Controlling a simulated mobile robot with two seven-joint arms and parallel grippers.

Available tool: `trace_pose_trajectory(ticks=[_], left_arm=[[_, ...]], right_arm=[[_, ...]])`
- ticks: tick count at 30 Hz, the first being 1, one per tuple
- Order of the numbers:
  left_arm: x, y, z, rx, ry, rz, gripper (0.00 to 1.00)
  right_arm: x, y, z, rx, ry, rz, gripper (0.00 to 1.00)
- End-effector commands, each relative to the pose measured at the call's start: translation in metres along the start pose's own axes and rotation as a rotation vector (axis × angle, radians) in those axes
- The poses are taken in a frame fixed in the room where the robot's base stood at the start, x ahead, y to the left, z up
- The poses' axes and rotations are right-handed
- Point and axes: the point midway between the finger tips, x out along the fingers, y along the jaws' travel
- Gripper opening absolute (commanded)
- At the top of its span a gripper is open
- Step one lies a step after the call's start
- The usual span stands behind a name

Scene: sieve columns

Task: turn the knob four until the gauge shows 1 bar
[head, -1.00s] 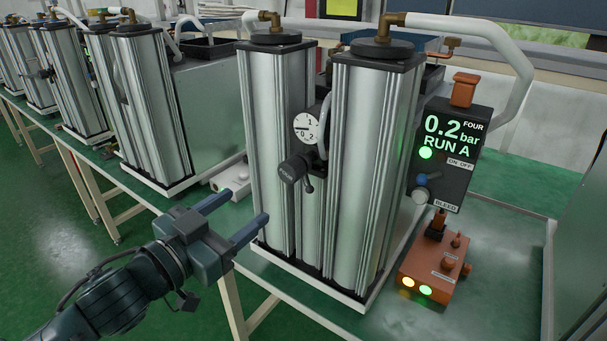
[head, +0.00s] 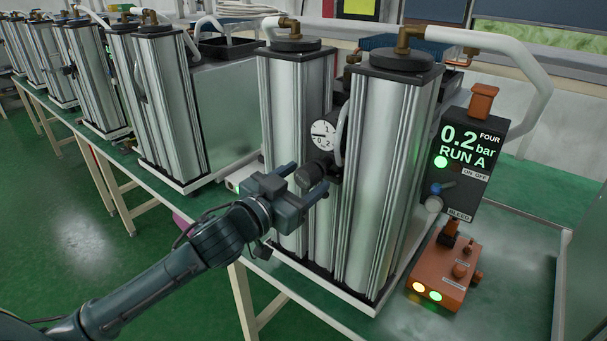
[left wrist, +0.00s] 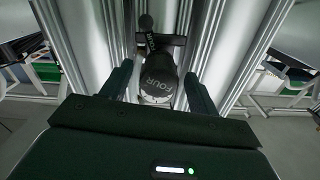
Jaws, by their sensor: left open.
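The knob four (head: 314,173) is a dark round knob between two silver columns, below the round white gauge (head: 322,134). My left gripper (head: 305,184) is open, with its fingers pointing at the knob. In the left wrist view the knob (left wrist: 159,82), labelled FOUR, sits between the two finger tips, with visible space on both sides. The display box (head: 466,150) at the right reads 0.2 bar, RUN A, FOUR, with a green light lit. The gauge needle lies at the lower left of its dial. My right gripper is not in view.
An orange box (head: 446,270) with lit yellow and green lamps stands at the right front on the bench. A blue-handled lever (head: 440,188) is on the display box. More silver columns (head: 165,105) stand along the bench to the left. Green floor is open at the left.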

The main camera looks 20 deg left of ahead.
Motion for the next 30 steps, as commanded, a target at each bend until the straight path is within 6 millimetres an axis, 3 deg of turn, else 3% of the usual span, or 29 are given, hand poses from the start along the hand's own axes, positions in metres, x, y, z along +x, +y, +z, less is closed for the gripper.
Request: trace_pose_trajectory(ticks=[11,27,30], left_arm=[[0.0063,0.0006,0.0003,0.000,0.000,0.001,0.60],[0.0060,0.0004,0.0002,0.000,0.000,0.001,0.17],[0.0060,0.0004,0.0002,0.001,0.000,0.001,0.16]], right_arm=[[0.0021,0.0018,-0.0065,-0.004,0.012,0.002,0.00],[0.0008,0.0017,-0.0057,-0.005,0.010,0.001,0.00],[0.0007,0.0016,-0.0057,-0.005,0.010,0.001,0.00]])
